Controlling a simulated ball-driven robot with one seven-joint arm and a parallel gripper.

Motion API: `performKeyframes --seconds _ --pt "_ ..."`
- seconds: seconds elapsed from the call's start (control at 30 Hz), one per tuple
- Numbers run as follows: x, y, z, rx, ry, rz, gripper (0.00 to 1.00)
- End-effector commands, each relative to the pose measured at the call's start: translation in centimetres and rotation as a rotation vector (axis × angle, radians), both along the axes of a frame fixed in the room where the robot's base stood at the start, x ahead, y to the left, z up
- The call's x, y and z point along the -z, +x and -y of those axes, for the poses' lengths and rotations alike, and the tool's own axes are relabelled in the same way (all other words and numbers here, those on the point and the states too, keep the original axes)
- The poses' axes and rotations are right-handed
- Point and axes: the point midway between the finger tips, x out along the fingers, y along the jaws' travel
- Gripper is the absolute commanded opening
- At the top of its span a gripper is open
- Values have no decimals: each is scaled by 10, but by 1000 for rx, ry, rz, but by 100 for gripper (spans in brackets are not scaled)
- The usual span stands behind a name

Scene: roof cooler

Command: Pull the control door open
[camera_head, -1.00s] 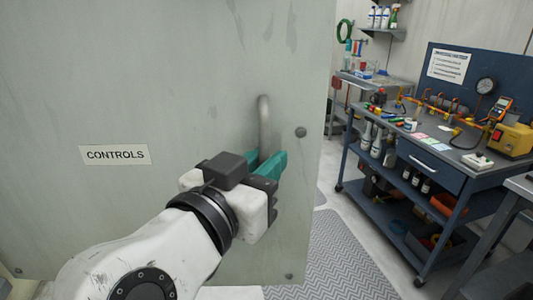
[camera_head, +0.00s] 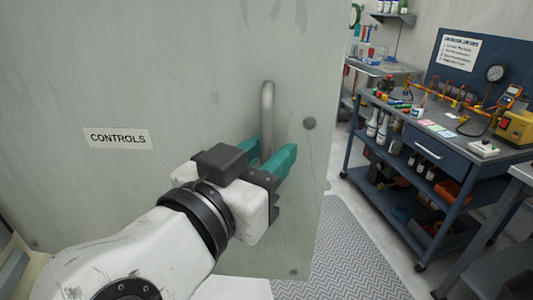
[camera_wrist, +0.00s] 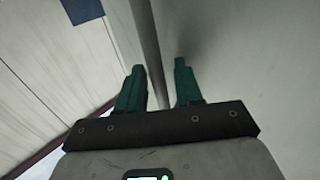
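The control door (camera_head: 200,60) is a large pale grey-green panel with a "CONTROLS" label (camera_head: 119,138). It fills the left and middle of the head view. Its grey bar handle (camera_head: 267,105) is upright near the right edge. My gripper (camera_head: 272,150) is at the handle's lower part, with teal fingers spread apart and the handle between them. In the wrist view, the fingers of my gripper (camera_wrist: 157,78) show a gap on both sides of a grey bar. The handle's lower end is hidden by the gripper. Whether the door is ajar is hard to tell.
A blue workbench (camera_head: 440,150) with tools and bottles stands at the right. A grey patterned mat (camera_head: 340,255) lies on the floor between door and bench. A grey table edge (camera_head: 522,172) shows at the far right.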

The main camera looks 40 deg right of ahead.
Motion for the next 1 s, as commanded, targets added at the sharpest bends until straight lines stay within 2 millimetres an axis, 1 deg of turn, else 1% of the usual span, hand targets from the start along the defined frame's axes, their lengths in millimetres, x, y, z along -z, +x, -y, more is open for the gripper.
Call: performKeyframes --seconds 0.17,0.27,0.37,0.6,0.7,0.83,1.0 --pt "0 0 -1 -1 -1 0 35" --pt "0 -1 -6 -3 -2 1 35" --pt "0 -5 -19 -4 -1 -1 35" --pt "0 -19 -64 -4 -2 1 35" --pt "0 -24 -80 -3 -1 1 35" --pt "0 -29 -95 -2 -1 0 35" --pt "0 -32 -103 -1 0 0 35"
